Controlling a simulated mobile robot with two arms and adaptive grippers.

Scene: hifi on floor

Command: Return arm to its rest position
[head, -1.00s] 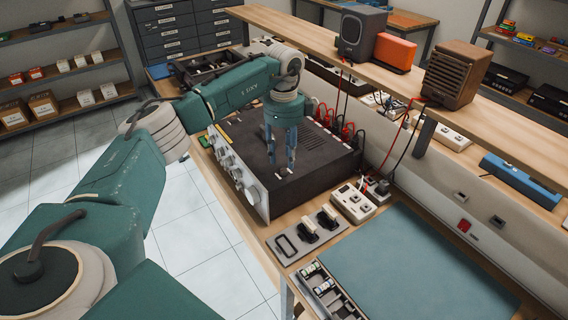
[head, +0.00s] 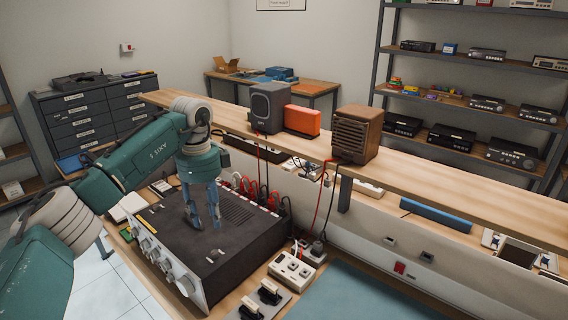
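My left arm, green with pale joints, comes in from the left and bends down over the workbench. My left gripper (head: 205,222) points down just above the top of a dark hi-fi amplifier (head: 232,238); whether it touches the top I cannot tell. Its two blue-grey fingers are apart, with nothing visible between them. My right arm and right gripper do not show.
A raised wooden shelf (head: 440,188) runs behind the amplifier, bearing a grey speaker (head: 267,107), an orange box (head: 302,119) and a brown slatted box (head: 357,134). Red and black cables rise behind the amplifier. A beige switch box (head: 291,269) and a blue mat (head: 352,297) lie to the right.

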